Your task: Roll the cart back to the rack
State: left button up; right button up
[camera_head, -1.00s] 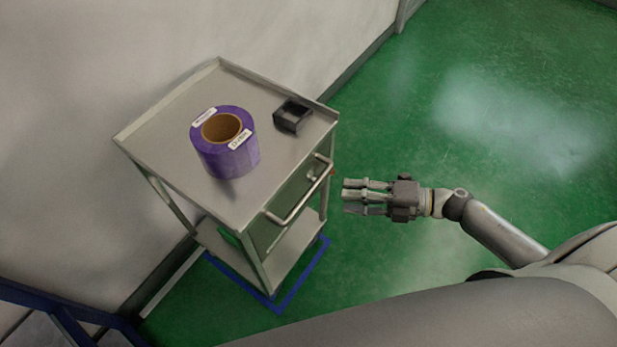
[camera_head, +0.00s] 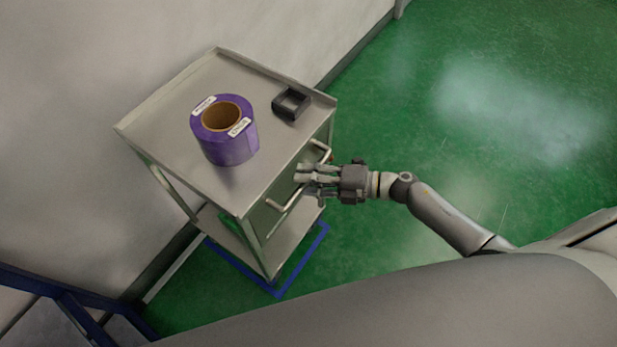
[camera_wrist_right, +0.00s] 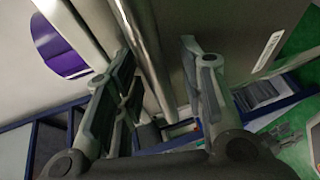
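The grey metal cart (camera_head: 268,75) stands against the wall in the head view, over blue floor tape. Its bar handle (camera_head: 283,203) is on the side facing my right arm. My right gripper (camera_head: 305,179) is at the handle, its fingers overlapping the bar. In the right wrist view the fingers (camera_wrist_right: 160,85) are apart, with the handle bar (camera_wrist_right: 146,45) between them; the gap looks wider than the bar. No rack can be named for sure; a blue frame (camera_head: 40,285) shows at the lower left.
A purple roll (camera_head: 228,148) with a cardboard core stands on the cart top, near a small black square holder (camera_head: 291,104). Blue tape (camera_head: 300,262) outlines the floor under the cart. The wall (camera_head: 70,120) is close behind. Green floor (camera_head: 450,170) to the right is clear.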

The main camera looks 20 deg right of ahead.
pick_arm(q)
jog(key=shift+s+a, duration=0.1)
jog(key=shift+s, duration=0.3)
pick_arm(e)
grip_shut()
jog(key=shift+s, duration=0.1)
jog(key=shift+s+a+p, duration=0.3)
jog(key=shift+s+a, duration=0.05)
jog(key=shift+a, duration=0.05)
pick_arm(q)
notch_tip(320, 180, up, 4)
jog(key=p, duration=0.3)
jog(key=shift+f, duration=0.1)
pick_arm(e)
jog(key=s+a, duration=1.1)
jog(key=a, duration=0.3)
jog(key=s+a, duration=1)
jog(key=a, duration=0.4)
jog(key=shift+s, duration=0.35)
